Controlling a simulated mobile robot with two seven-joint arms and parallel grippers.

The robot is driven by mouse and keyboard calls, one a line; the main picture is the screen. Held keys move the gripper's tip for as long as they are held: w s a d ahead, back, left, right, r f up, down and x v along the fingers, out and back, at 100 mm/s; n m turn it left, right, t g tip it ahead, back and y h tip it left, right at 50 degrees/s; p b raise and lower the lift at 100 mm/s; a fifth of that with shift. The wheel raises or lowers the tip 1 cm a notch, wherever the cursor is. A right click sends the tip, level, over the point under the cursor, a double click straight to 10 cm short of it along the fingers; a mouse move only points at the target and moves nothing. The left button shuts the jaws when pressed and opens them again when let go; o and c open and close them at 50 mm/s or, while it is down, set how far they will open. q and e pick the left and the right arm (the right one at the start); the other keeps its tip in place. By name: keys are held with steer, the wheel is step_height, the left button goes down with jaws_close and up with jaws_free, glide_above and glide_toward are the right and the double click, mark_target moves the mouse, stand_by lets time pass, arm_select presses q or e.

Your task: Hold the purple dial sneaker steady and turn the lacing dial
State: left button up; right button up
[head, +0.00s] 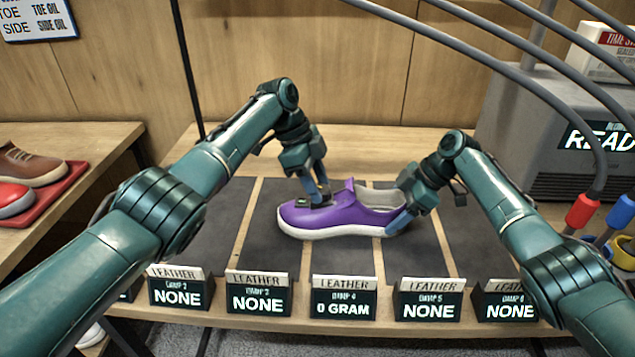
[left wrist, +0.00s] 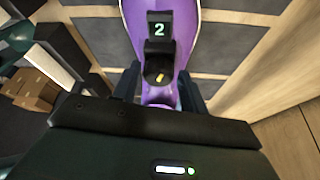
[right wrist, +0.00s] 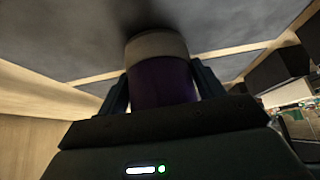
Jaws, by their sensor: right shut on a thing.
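The purple sneaker (head: 345,217) with a white sole sits on a dark mat panel, toe to the left and heel to the right. My right gripper (head: 398,222) is shut on its heel; the right wrist view shows the purple heel (right wrist: 162,82) between the fingers. My left gripper (head: 320,198) points down over the front upper. In the left wrist view, its open fingers stand either side of the black lacing dial (left wrist: 159,70), which has a yellow mark. A small display (left wrist: 159,29) beside the dial reads 2. Finger contact with the dial cannot be told.
Several label stands (head: 344,297) line the table's front edge; the one in front of the sneaker reads 0 GRAM. A grey machine (head: 540,130) with hanging hoses stands at the right. A red tray (head: 50,205) with other shoes is at the left. Mat panels beside the sneaker are clear.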

steer(key=shift+f, duration=0.1)
arm_select(q)
steer(key=s+v, duration=0.1)
steer(key=v, duration=1.1)
steer(key=shift+w, duration=0.45)
steer(key=shift+o, duration=0.3)
